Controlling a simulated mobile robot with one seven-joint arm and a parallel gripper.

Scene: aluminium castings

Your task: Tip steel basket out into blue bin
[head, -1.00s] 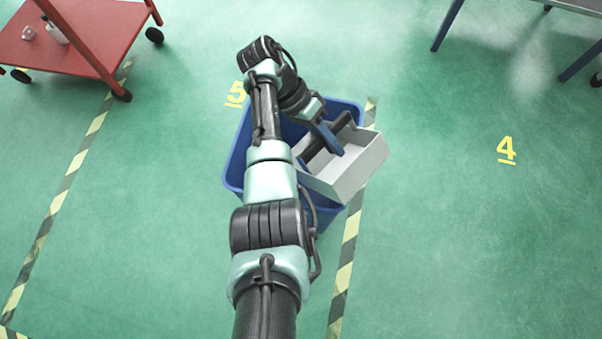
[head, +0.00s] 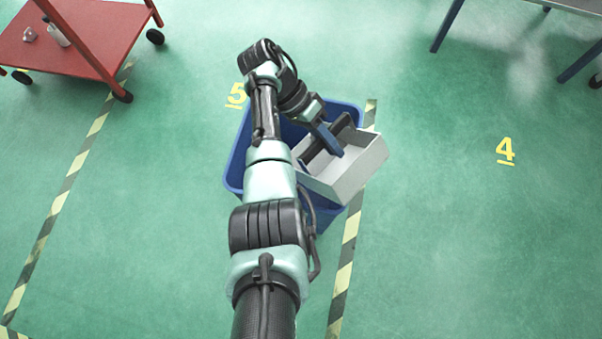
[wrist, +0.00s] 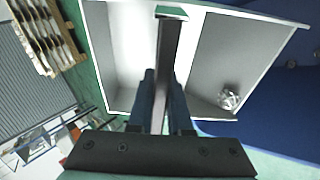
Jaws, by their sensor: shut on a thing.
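The steel basket (head: 357,172) is a light grey open box with a dark bar handle across it. It is tilted above the right side of the blue bin (head: 234,165). My gripper (head: 330,140) is shut on the basket's handle. In the wrist view my gripper (wrist: 160,105) has its two blue fingers around the bar, and the basket (wrist: 120,60) fills the upper middle. One small shiny silver casting (wrist: 229,99) lies in the basket's right-hand corner. The blue bin (wrist: 275,105) shows at the right of the wrist view. My arm hides much of the bin's inside.
A red cart (head: 85,40) with a bottle on it stands at the upper left. Striped tape (head: 62,195) marks the green floor, which is clear around the bin. A wooden pallet (wrist: 45,35) shows in the wrist view.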

